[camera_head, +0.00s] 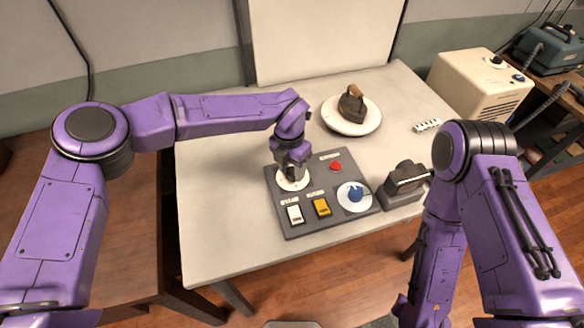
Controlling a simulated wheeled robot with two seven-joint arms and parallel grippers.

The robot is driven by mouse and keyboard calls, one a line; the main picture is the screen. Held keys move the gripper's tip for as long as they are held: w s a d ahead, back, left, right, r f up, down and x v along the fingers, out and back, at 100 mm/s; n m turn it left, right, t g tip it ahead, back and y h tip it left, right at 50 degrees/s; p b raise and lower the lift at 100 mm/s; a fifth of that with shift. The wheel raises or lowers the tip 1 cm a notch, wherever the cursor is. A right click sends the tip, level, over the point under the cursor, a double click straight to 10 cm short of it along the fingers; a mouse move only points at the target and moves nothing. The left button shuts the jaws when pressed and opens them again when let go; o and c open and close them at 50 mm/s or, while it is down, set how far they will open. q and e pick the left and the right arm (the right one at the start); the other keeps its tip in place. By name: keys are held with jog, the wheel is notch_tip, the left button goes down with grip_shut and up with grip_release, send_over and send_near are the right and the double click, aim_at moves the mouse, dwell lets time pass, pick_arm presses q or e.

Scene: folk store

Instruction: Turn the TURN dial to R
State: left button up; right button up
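A dark grey control panel (285,222) lies on the white table. Its upper-left corner has a round white dial plate (283,185), and its lower right has a blue knob (355,193) on another white dial plate. The labels are too small to read, so I cannot tell which dial is marked TURN or where R is. My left gripper (291,176) points down over the upper-left dial plate and hides its middle. Its fingers are dark and small, and I cannot tell whether they hold a knob. My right arm hangs at the right, with its gripper out of view.
The panel also has a red button (336,166), a white switch (295,214) and a yellow switch (321,207). A dark device (403,184) stands right of the panel. An iron (352,104) sits on a white plate (331,122) behind. A power strip (427,125) and beige machine (480,88) are at right.

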aim_at(290, 170)
pick_arm(q)
jog(key=shift+o, duration=0.8)
jog(key=shift+r, duration=0.3)
notch_tip(290, 170, up, 10)
jog(key=b, duration=0.2)
jog(key=shift+w+a+b, duration=0.15)
jog(key=shift+a+b, duration=0.05)
jog(key=shift+b, duration=0.2)
